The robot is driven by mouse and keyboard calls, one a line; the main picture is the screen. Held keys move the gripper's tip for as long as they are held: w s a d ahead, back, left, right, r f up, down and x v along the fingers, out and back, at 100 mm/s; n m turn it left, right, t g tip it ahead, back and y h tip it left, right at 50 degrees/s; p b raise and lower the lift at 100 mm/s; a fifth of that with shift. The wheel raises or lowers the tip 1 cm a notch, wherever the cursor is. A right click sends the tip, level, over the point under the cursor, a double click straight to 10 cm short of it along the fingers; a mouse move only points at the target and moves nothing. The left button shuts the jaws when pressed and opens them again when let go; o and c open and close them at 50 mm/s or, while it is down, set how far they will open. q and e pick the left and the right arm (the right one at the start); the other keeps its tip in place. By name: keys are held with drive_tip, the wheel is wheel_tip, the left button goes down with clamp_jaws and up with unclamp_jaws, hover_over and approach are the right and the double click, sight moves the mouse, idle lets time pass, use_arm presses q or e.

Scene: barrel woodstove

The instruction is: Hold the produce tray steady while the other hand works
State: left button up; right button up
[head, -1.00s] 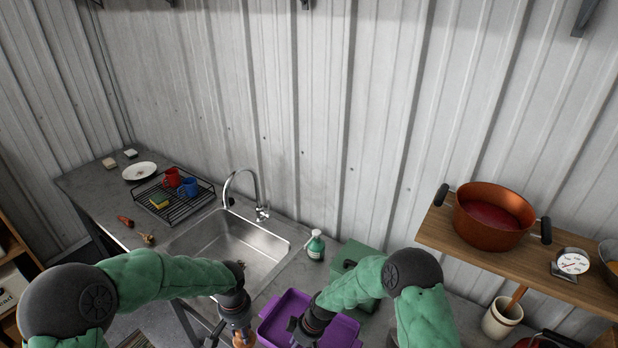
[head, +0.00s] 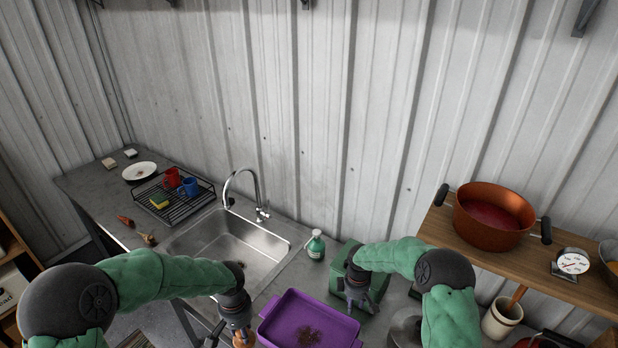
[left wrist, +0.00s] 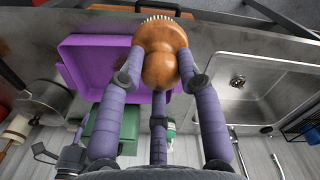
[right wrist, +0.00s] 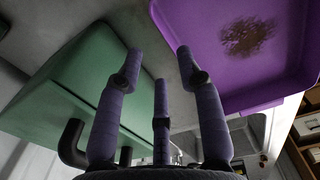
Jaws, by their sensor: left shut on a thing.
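The purple tray (head: 284,316) sits on the counter right of the sink, with a patch of brown dirt (head: 309,337) in it. The tray also shows in the left wrist view (left wrist: 82,62) and the right wrist view (right wrist: 207,50). My left gripper (head: 238,335) is at the tray's left side, shut on a round wooden brush (left wrist: 160,58) with pale bristles. In the left wrist view the brush overlaps the tray's edge; whether they touch is unclear. My right gripper (head: 359,306) is open and empty, over the green box (head: 340,272) beside the tray. Its fingers stand apart in the right wrist view (right wrist: 159,60).
The steel sink (head: 228,243) with its faucet lies left of the tray. A green bottle (head: 315,245) stands behind the tray. A copper pot (head: 492,222) and a dial scale (head: 572,262) are on the wooden shelf at right. A dish rack (head: 177,205) stands beyond the sink.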

sight(350, 325)
wheel_tip(350, 325, down, 11)
drive_tip(key=shift+r, duration=0.15)
idle(0.4)
clamp_jaws()
idle(0.7)
